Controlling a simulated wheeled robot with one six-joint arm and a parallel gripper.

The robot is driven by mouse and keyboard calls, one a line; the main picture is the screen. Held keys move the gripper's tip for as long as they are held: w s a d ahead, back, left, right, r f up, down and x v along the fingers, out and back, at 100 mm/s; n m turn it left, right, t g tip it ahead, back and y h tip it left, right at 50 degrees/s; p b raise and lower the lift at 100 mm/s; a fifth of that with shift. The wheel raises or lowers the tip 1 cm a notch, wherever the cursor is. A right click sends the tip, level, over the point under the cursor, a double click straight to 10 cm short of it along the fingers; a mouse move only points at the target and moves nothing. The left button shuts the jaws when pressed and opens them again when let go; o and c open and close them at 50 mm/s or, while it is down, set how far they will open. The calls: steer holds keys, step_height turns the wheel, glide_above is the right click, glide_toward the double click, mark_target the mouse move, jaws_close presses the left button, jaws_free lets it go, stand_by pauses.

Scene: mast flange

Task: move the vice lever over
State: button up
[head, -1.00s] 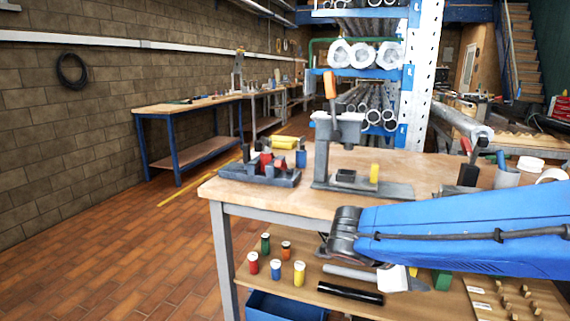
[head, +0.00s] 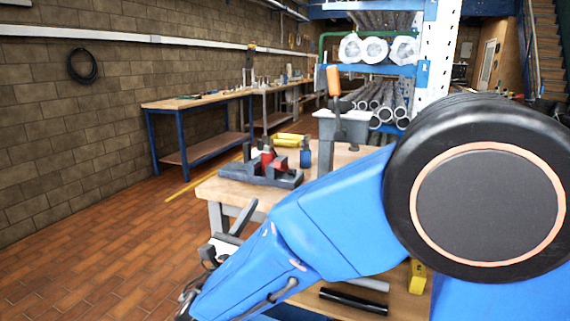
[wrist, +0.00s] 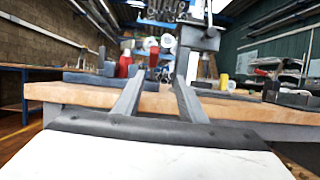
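The vice (head: 270,178) is a low dark-grey block with upright dark parts near the left end of the wooden workbench (head: 232,191). Red parts show on or just behind it, and I cannot clearly single out its lever. In the wrist view the vice (wrist: 95,78) is ahead and left of my gripper (wrist: 160,80). The gripper's two grey fingers stand apart with nothing between them, pointing at the bench's front edge. In the head view my gripper (head: 240,218) is low, in front of the bench's left corner, apart from the vice.
A press with an orange handle (head: 333,82) stands right of the vice; my arm hides its lower part. A blue bottle (head: 306,158) and yellow cylinders (head: 290,139) are behind the vice. My arm covers the bench's right side. The floor on the left is clear.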

mark_target(279, 169)
steer(key=shift+n+y, duration=0.3)
steer(key=shift+y, duration=0.1)
steer(key=x, duration=1.1)
steer(key=a+r+x, duration=0.1)
steer(key=x, duration=0.4)
steer(key=shift+w+r, duration=0.15)
steer(key=shift+w, duration=0.25)
jaws_close()
